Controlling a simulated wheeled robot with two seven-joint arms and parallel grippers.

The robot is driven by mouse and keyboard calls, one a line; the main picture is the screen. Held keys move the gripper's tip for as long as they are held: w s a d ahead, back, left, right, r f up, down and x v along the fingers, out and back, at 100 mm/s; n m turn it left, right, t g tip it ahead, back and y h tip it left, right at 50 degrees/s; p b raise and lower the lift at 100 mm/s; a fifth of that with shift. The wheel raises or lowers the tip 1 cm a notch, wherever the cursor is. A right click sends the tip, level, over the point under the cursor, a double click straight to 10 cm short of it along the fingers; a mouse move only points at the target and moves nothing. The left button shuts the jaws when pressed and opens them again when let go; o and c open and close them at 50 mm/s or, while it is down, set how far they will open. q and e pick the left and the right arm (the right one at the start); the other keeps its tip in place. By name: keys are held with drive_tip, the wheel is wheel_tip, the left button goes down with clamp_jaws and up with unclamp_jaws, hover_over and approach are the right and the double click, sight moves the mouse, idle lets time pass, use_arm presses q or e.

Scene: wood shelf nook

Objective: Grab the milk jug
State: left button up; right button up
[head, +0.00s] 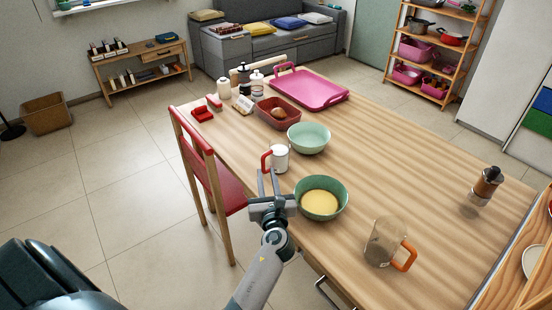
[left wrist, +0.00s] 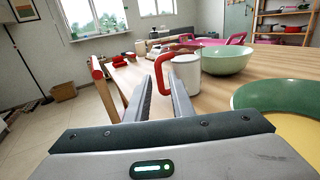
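The milk jug (head: 279,160) is clear with white contents and a red handle on its left side. It stands upright on the wooden table, and it also shows in the left wrist view (left wrist: 187,73). My left gripper (head: 268,174) is open and empty at the table's near left edge, just in front of the jug. In the left wrist view its two fingers (left wrist: 161,84) point toward the red handle (left wrist: 163,64), with a gap between them. The handle appears just beyond the fingertips; I cannot tell the exact distance. My right gripper is not in view.
A green bowl with yellow contents (head: 321,198) is close right of my gripper. A mint bowl (head: 309,138) stands behind the jug. A glass jug with an orange handle (head: 384,242) is at the near right. A red chair (head: 229,189) stands left. The table's right middle is clear.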

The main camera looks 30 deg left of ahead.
sight(264, 165)
use_arm(q)
drive_tip(key=shift+x, duration=0.95)
drive_tip(key=shift+w, duration=0.1)
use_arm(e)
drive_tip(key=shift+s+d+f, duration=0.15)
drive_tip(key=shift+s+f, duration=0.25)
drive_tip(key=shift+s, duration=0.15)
use_arm(q)
drive_tip(key=shift+a, duration=0.1)
